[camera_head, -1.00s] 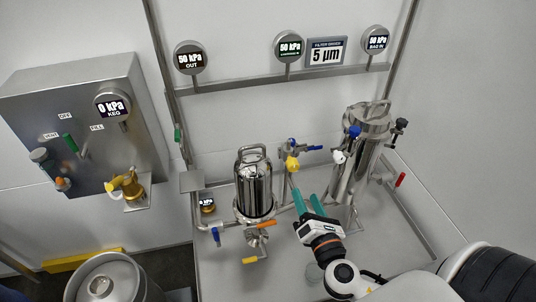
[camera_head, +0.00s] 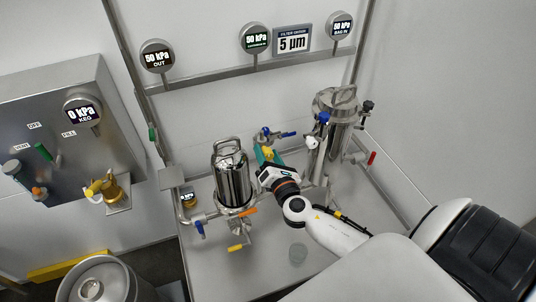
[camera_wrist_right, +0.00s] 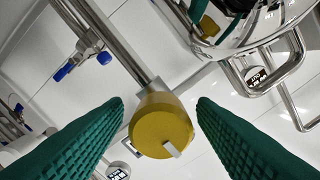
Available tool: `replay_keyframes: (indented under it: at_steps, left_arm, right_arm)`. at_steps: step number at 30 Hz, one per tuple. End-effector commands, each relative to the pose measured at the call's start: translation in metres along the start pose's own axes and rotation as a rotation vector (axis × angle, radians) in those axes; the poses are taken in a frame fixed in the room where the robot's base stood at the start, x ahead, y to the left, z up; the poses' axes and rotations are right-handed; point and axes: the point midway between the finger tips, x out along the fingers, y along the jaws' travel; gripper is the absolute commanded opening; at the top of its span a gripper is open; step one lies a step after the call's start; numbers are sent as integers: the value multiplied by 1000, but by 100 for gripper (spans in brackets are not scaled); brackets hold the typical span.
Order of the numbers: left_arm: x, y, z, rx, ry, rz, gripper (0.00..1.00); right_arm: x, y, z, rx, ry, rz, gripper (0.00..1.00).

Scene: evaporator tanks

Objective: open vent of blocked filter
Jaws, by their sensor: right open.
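A polished steel filter housing (camera_head: 231,172) with a top handle stands left of centre on the bench. A taller steel vessel (camera_head: 335,125) with blue, white and black knobs stands at right. A yellow cylindrical knob (camera_head: 267,153) sits on piping between them. In the right wrist view the yellow knob (camera_wrist_right: 165,120), with a small pale tab on its face, lies in line with the gap between the teal fingers. My right gripper (camera_head: 262,158) is open around or just short of it; contact cannot be told. The left gripper is not in view. Which filter is blocked cannot be told.
Round gauges read 50 kPa on the wall rail, beside a 5 µm sign (camera_head: 293,40). The keg gauge (camera_head: 82,110) reads 0 kPa. A blue-handled valve (camera_head: 288,134) is close behind the gripper. Orange (camera_head: 247,211) and yellow handles sit below the left housing. The front bench is mostly clear.

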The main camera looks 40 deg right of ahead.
Motion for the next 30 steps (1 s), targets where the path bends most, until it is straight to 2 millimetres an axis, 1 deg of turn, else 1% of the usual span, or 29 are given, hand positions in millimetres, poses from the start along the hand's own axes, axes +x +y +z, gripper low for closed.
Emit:
replay_keyframes:
  at_steps: [3,5,9,11,12,17,23,30]
  left_arm:
    - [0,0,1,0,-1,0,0]
    - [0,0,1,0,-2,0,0]
    - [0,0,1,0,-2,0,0]
    - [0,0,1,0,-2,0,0]
    - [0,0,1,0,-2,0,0]
    - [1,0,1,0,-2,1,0]
    - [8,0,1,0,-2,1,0]
    - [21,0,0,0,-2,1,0]
  right_arm:
    - [0,0,0,1,0,0,52]
    - [0,0,0,1,-1,0,42]
    - [0,0,0,1,0,0,19]
    - [0,0,0,1,0,0,9]
    - [0,0,0,1,0,0,7]
    - [-1,0,1,10,0,1,7]
    - [-1,1,2,71,-1,1,7]
    - [-1,2,3,239,0,1,7]
